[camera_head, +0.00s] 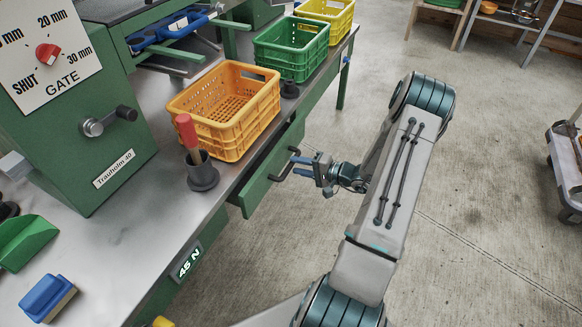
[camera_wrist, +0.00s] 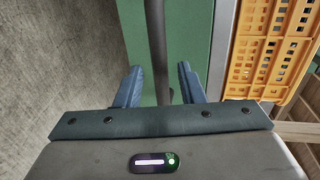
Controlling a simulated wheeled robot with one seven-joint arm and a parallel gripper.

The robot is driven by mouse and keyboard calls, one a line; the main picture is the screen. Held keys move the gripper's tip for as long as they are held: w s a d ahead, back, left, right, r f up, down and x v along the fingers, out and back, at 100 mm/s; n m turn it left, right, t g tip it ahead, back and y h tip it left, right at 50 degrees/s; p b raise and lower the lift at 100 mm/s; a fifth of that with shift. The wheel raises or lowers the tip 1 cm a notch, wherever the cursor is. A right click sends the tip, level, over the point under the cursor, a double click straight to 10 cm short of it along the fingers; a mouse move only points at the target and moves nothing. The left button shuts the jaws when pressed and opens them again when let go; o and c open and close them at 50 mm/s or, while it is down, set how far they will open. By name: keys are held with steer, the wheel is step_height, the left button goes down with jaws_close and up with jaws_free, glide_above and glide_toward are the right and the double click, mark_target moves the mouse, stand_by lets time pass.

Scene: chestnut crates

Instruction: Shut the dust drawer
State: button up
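The dust drawer (camera_head: 262,180) is a green front under the bench's right edge in the head view. It appears to stand out a little from the bench. Its dark bar handle (camera_head: 283,168) faces my gripper (camera_head: 302,165). In the wrist view the green drawer front (camera_wrist: 192,30) lies beyond the fingers. The handle (camera_wrist: 158,50) runs as a dark vertical bar between the two blue fingers of my gripper (camera_wrist: 159,84), with a gap on each side. My gripper is open and holds nothing. The drawer's inside is hidden.
An orange crate (camera_head: 238,137), a green crate (camera_head: 290,72) and a yellow crate (camera_head: 335,36) stand along the bench (camera_head: 120,240). A red-handled tool stands in a dark cup (camera_head: 202,178) near the edge. The floor right of the bench is clear, with a cart (camera_head: 566,165) farther right.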

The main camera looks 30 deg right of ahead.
mark_target(291, 165)
steer(key=shift+x, duration=1.6)
